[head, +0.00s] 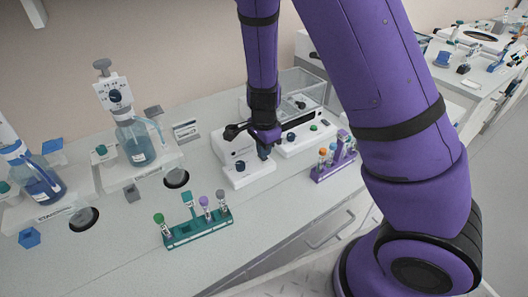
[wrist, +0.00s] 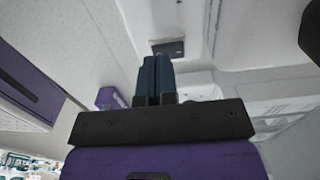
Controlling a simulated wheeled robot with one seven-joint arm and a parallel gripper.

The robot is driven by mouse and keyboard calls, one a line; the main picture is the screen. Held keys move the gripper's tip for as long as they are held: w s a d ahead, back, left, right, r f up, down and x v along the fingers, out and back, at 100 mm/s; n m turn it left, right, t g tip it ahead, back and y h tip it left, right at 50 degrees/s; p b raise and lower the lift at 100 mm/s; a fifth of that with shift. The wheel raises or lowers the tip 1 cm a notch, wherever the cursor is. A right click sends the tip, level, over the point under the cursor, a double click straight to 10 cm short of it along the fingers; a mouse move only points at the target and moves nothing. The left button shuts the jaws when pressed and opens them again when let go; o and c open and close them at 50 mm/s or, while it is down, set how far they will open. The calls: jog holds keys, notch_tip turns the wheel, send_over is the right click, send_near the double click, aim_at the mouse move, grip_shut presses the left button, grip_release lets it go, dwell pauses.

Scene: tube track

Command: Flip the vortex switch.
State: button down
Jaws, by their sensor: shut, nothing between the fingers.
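My gripper (head: 263,156) points down at a white bench device (head: 235,180) with a dark round knob (head: 240,166) on its low front part. The fingertips are just right of the knob; I cannot tell whether they touch the device. In the wrist view the dark blue fingers of my gripper (wrist: 157,62) are together and empty. Just beyond their tips is a dark rectangular piece (wrist: 168,48) on a white surface, which may be the vortex switch. No label naming the vortex can be read.
A second white device (head: 303,144) with a blue knob and a green button stands close on the right. A purple tube rack (head: 333,170) is at the bench's front edge. A green tube rack (head: 198,228) stands at front left. Bottle dispensers (head: 138,140) stand further left.

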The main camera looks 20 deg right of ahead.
jog(key=shift+f, duration=0.7)
